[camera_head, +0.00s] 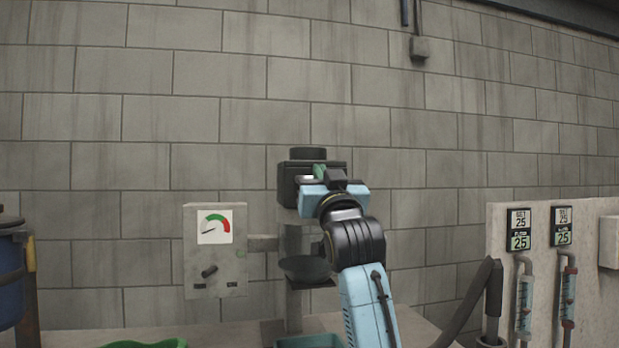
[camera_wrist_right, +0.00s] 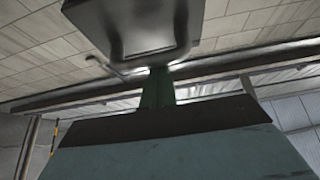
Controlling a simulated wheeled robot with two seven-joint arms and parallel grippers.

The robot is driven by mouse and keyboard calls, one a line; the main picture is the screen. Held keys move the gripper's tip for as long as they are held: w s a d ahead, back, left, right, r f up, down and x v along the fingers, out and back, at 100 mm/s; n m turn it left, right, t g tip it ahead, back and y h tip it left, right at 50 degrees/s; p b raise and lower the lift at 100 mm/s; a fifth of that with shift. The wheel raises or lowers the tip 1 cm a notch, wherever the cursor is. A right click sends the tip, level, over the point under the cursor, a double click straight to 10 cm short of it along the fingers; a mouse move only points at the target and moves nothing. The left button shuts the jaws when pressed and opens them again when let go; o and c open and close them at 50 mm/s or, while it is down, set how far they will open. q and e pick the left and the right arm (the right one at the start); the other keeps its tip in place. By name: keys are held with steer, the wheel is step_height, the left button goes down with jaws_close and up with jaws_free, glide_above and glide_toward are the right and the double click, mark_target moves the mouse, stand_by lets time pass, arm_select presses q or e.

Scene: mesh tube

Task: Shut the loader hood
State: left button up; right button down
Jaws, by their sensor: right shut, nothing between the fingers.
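A dark grey hood-like box (camera_head: 285,188), which I take to be the loader hood, with a round black cap on top, stands high on a grey column against the block wall. My right gripper (camera_head: 319,170) is in front of it at its upper part and hides much of its right side. In the right wrist view, the gripper's green fingers (camera_wrist_right: 157,88) are shut with nothing between them. A dark metal box-like part (camera_wrist_right: 125,30) fills the top there, close beyond the fingertips; I cannot tell whether they touch. How far the hood is open is hidden. My left gripper is not in view.
A gauge box (camera_head: 214,275) with a lever is left of the column. A black dish (camera_head: 302,267) sits below the hood. A pale panel (camera_head: 595,300) with displays and tubes stands right, beside a dark hose (camera_head: 477,302). A blue drum (camera_head: 10,275) is far left.

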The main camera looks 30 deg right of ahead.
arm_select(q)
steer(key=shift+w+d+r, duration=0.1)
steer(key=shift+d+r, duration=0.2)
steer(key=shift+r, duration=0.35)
arm_select(e)
steer(key=shift+s+f, duration=0.1)
steer(key=shift+f, duration=0.15)
steer(key=shift+r, duration=0.1)
